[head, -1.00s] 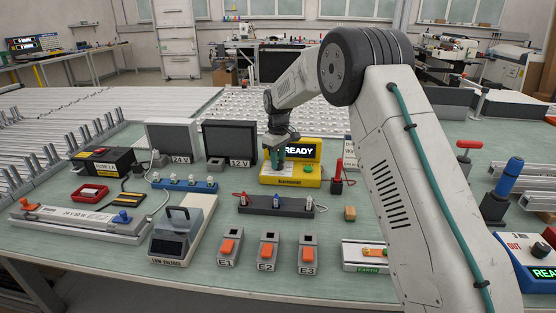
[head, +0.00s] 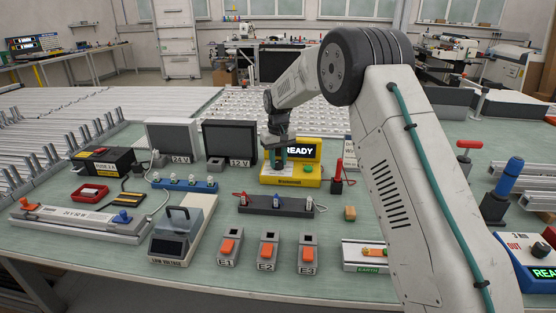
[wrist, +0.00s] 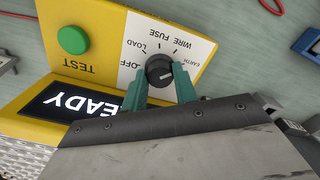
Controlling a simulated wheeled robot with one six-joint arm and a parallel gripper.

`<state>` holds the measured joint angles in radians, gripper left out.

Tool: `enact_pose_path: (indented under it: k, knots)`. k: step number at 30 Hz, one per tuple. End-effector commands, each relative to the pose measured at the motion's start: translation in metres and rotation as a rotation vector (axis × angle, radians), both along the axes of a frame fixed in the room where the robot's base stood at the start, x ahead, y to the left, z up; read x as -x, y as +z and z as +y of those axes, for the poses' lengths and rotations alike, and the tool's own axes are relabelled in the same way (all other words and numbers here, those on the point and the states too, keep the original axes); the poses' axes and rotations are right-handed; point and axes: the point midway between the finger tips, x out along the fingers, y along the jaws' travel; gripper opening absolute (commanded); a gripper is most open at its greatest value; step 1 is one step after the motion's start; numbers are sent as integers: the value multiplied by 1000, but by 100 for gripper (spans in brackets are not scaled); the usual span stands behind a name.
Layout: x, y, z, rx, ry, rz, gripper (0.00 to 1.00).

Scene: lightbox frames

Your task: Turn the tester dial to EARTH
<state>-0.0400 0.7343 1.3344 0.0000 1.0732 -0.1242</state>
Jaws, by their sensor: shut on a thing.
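The yellow tester (head: 309,181) stands mid-bench in the head view, its screen reading READY. In the wrist view the tester (wrist: 25,97) shows a green TEST button (wrist: 72,40) and a white dial plate (wrist: 150,28) lettered OFF, LOAD, WIRE, FUSE and EARTH. The black dial (wrist: 159,70) sits between the green fingers of my gripper (wrist: 160,75), which is shut on it. A short pale mark on the dial points right, toward the right finger near the EARTH lettering; its exact setting is unclear. In the head view my gripper (head: 278,162) hides the dial.
A red-topped post (head: 337,182) stands close right of the tester. A dark terminal strip (head: 277,206) lies in front, and a blue strip (head: 184,184) to the left. My arm crosses the right side.

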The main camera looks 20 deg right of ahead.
Motion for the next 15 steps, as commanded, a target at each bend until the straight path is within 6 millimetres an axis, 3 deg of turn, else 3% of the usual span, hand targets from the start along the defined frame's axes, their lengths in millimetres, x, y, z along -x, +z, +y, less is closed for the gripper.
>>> enact_pose_path:
  k: [15]
  knots:
    - [0, 1, 0, 0, -219, -1, 6]
